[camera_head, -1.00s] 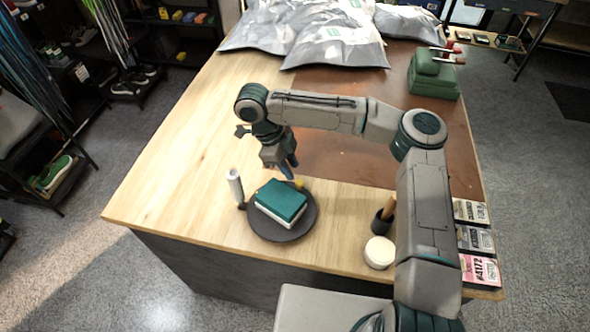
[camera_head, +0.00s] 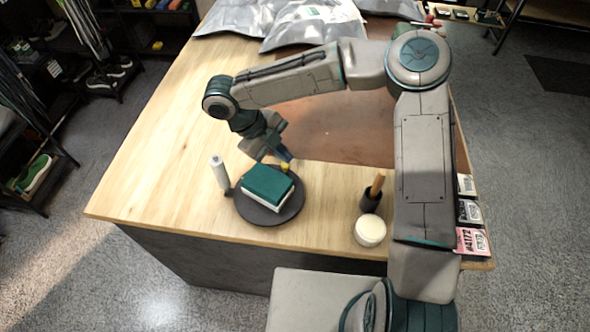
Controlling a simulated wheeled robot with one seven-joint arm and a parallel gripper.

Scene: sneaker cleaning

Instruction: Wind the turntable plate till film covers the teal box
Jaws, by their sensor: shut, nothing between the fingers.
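The teal box (camera_head: 268,184), with a white lower part, lies on the round dark turntable plate (camera_head: 262,214) near the table's front. A white film roll (camera_head: 219,172) stands upright at the plate's left edge. A small yellow knob (camera_head: 285,168) shows at the plate's far edge, behind the box. My gripper (camera_head: 286,157) is shut and empty, pointing down just behind the knob. I cannot tell whether its fingertips touch the knob. I see no film on the box's teal top.
A dark cup with a wooden handle (camera_head: 373,192) and a round white jar (camera_head: 370,230) stand to the right. Printed tags (camera_head: 472,240) lie at the right edge. Grey bags (camera_head: 315,25) lie at the back. The table's left side is clear.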

